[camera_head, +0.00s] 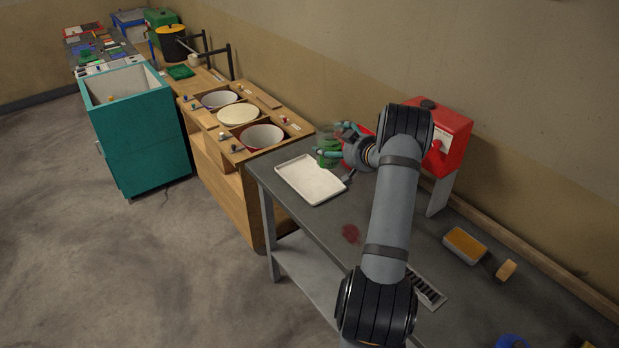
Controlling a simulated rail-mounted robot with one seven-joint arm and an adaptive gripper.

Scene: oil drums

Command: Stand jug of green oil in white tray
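The white tray (309,182) lies flat on the dark tabletop at the left end of the grey table. Its inside looks empty. A clear jug with green oil (327,158) stands behind the tray, close to the wall and apart from the tray's middle. My gripper (331,141) is at the jug's right side, with its fingers reaching left beside or around it. The fingers are small and partly overlap the jug, so I cannot tell whether they grip it. My arm hides part of the table to the right.
A red stain (351,234) marks the tabletop. An orange-topped block (465,245) lies to the right. A wooden counter with round bowls (262,137) adjoins the table at left.

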